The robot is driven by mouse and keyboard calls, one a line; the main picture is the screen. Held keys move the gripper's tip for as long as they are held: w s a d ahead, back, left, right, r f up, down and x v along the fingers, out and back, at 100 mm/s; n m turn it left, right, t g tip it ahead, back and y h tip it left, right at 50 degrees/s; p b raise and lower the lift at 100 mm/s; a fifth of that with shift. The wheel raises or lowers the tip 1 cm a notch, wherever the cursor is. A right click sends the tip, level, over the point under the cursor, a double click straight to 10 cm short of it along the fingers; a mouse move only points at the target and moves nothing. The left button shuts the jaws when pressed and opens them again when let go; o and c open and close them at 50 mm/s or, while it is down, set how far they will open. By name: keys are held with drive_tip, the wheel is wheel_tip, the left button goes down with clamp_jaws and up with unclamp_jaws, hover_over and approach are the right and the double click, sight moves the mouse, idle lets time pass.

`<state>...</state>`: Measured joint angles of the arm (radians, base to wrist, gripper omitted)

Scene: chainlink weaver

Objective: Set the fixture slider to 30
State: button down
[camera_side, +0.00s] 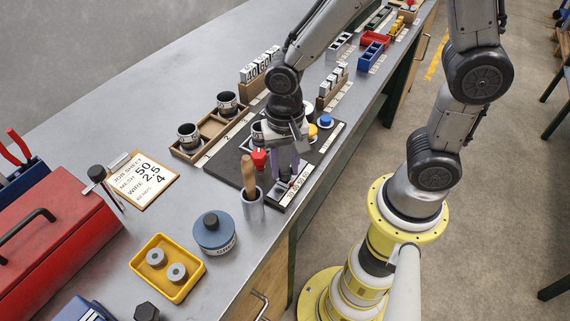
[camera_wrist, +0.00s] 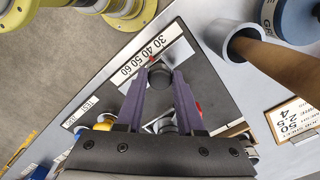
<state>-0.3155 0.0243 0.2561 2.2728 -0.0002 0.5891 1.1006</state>
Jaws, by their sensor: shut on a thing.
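The fixture slider's dark round knob (camera_wrist: 158,76) sits between the two purple fingertips of my gripper (camera_wrist: 160,82) in the wrist view. My gripper is shut on it. A white scale (camera_wrist: 141,56) marked 30, 40, 50 and 60 lies beside the knob. A small red mark shows by the knob, roughly level with the 40 to 50 stretch; I cannot read the exact value. In the side view my gripper (camera_side: 288,172) points down at the near end of the dark fixture board (camera_side: 228,163), and the fingers largely hide the knob.
A grey cup (camera_side: 251,205) with a wooden handle stands close to my gripper. A red knob (camera_side: 259,158), a yellow button (camera_side: 312,131) and a blue button (camera_side: 326,121) are around it on the board. A blue-grey tin (camera_side: 214,232) and yellow tray (camera_side: 167,268) stand nearer.

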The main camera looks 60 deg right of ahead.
sight(279, 189)
drive_tip(key=shift+a, duration=1.35)
drive_tip(key=c, duration=0.5)
unclamp_jaws()
wheel_tip(279, 189, up, 14)
drive_tip(key=shift+f, duration=0.1)
drive_tip(key=shift+d, duration=0.1)
